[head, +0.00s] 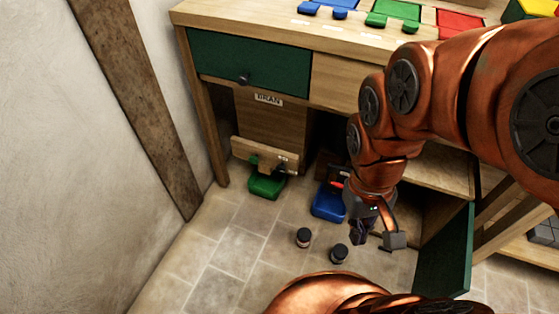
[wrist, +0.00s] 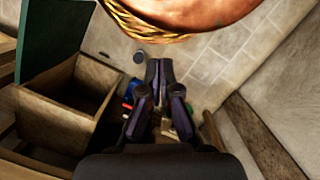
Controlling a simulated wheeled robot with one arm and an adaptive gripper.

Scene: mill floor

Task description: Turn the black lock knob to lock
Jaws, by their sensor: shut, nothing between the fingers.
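A dark round knob (head: 243,79) sits on the front of the green drawer (head: 290,70) under the bench top in the head view. I cannot tell whether it is the lock knob, and no lock marking is readable. My gripper (head: 362,231) hangs low over the floor, right of and well below that drawer, apart from the knob. In the wrist view my gripper (wrist: 159,64) has its two fingers close together, shut and empty.
The wooden bench (head: 335,38) carries coloured trays. A bin labelled BRAN (head: 272,125) stands beneath, with a green box (head: 267,186) and a blue box (head: 328,203) on the floor. Two small jars (head: 303,238) (head: 339,253) stand nearby. An open green door (head: 445,255) is beside my gripper.

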